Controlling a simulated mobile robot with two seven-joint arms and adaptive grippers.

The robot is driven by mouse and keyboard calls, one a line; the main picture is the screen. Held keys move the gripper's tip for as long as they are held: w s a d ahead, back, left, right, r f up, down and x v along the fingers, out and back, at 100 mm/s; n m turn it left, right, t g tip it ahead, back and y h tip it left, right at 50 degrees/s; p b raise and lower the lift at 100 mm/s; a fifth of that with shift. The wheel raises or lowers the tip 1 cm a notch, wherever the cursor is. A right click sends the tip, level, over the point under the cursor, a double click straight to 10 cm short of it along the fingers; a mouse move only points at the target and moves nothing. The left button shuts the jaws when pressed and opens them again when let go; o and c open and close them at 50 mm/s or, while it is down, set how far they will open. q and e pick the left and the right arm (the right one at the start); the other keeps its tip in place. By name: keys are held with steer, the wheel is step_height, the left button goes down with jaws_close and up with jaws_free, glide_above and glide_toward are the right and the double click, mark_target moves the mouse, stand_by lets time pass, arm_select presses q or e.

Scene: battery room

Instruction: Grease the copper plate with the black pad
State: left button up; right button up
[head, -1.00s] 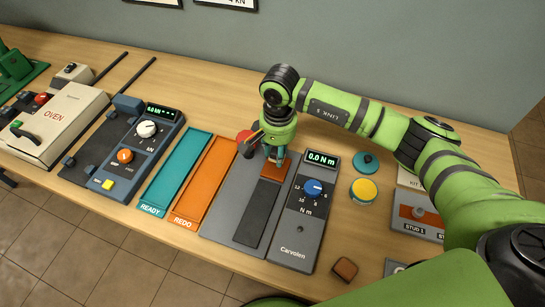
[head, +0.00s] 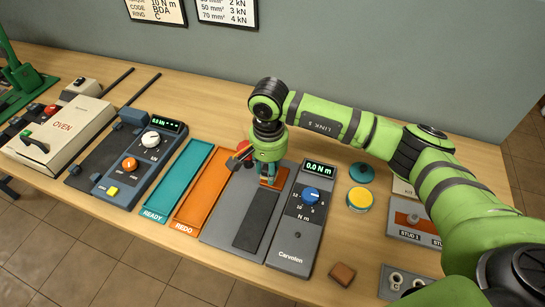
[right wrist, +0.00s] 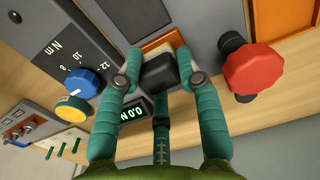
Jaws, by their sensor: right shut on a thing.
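My right gripper (head: 268,181) is over the upper end of the grey torque device in the head view. In the right wrist view its teal fingers (right wrist: 160,78) are shut on the black pad (right wrist: 163,70). The copper plate (right wrist: 160,42) shows as an orange-brown strip just beyond the pad. The pad overlaps the plate in that view; I cannot tell whether they touch. My left gripper is not in view.
The torque device (head: 292,238) has a blue dial; a red knob (right wrist: 252,72) is close beside the gripper. A yellow-topped tin (head: 360,198) and teal disc (head: 362,172) stand to the right. A brown block (head: 342,274) lies near the front edge. Orange REDO tray (head: 207,185) is left.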

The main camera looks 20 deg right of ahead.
mark_target(267, 169)
step_height(267, 169, up, 3)
steer(key=shift+s+a+f+p, duration=0.1)
steer(key=shift+s+a+p, duration=0.05)
steer(key=shift+p, duration=0.3)
steer(key=shift+r, duration=0.5)
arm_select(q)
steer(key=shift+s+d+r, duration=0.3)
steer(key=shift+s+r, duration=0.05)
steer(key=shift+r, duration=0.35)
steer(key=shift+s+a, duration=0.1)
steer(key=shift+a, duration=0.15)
